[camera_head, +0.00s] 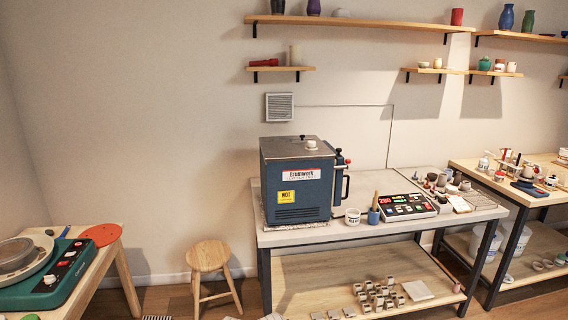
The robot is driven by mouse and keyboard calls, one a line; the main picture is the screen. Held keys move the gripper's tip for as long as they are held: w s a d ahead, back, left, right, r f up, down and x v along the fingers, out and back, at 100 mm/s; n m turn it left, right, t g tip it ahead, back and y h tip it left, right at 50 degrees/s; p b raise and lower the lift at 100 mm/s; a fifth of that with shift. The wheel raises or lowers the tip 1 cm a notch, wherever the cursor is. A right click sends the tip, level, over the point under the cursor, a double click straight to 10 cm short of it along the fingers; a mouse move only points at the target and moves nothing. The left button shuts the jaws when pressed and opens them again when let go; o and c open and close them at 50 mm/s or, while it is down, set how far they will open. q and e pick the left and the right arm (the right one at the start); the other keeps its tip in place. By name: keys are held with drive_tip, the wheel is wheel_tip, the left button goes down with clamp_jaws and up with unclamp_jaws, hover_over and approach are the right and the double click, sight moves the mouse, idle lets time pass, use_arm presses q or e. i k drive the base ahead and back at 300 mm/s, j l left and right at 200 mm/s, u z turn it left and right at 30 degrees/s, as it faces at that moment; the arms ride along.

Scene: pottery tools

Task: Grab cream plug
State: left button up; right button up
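A small cream plug-like piece (311,145) sits on the grey top of the dark blue kiln (285,207), near its front right corner. It looks upright, and its lower part is too small to make out clearly. The kiln stands on the left part of a grey-topped work table (292,236) and carries a yellow "HOT" label. Neither of my grippers shows in the head view.
Right of the kiln are a white cup (352,216), a blue pot with tools (373,216) and a controller with a red display (407,207). A wooden stool (208,256) stands left of the table. A pottery wheel (62,277) is at lower left.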

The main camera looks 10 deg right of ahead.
sight(311, 144)
drive_tip(key=z, duration=0.45)
drive_tip(key=i+l, duration=0.25)
drive_tip(key=i, duration=0.15)
drive_tip(key=i+l, duration=0.55)
drive_tip(key=i, duration=0.25)
